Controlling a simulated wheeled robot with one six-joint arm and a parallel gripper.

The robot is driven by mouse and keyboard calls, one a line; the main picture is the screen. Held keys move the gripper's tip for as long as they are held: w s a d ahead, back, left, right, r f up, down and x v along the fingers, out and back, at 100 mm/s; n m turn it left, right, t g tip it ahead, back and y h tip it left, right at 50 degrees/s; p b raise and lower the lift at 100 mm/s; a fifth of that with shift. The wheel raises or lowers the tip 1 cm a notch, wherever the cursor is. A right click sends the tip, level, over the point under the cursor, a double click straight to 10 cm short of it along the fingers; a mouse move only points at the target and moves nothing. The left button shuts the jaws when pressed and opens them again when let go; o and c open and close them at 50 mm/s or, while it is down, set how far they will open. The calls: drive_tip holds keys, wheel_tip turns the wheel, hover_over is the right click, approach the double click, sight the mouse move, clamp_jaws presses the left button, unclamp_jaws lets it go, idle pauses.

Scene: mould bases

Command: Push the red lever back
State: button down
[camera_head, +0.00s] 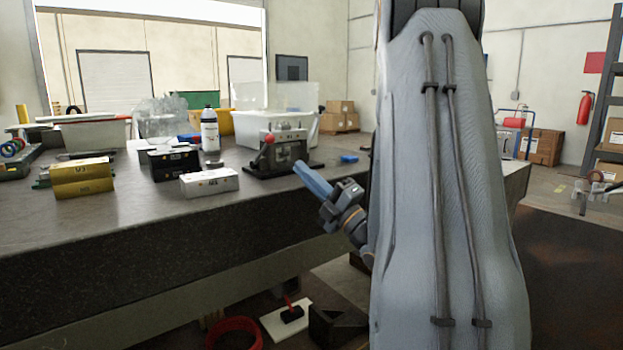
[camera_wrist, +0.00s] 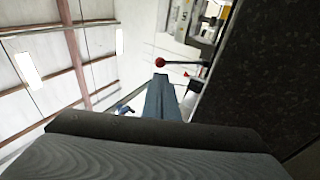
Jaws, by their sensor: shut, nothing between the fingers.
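The red lever (camera_head: 269,139) is a red ball knob on the left side of a grey metal device (camera_head: 285,152) with a dark base, standing on the workbench. In the wrist view the red knob (camera_wrist: 160,62) sits on a thin dark rod, just beyond my fingertips. My gripper (camera_head: 303,169) is shut and empty, with blue fingers pointing left and up toward the device, at its front right. In the wrist view the fingers (camera_wrist: 160,82) point up toward the knob, and I see a small gap between them and it.
The workbench (camera_head: 120,225) holds yellow boxes (camera_head: 82,178), a white box (camera_head: 209,182), a black box (camera_head: 170,163) and a white bottle (camera_head: 210,130) left of the device. A white bin (camera_head: 250,127) stands behind it. A small blue item (camera_head: 349,159) lies to its right.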

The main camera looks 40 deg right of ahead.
sight(273, 142)
drive_tip(key=x, duration=0.8)
drive_tip(key=shift+w+a+r+p, duration=0.1)
drive_tip(key=shift+w+r+p, duration=0.05)
drive_tip(key=shift+w+p, duration=0.2)
drive_tip(key=shift+w+r, duration=0.1)
drive_tip(key=shift+w, duration=0.05)
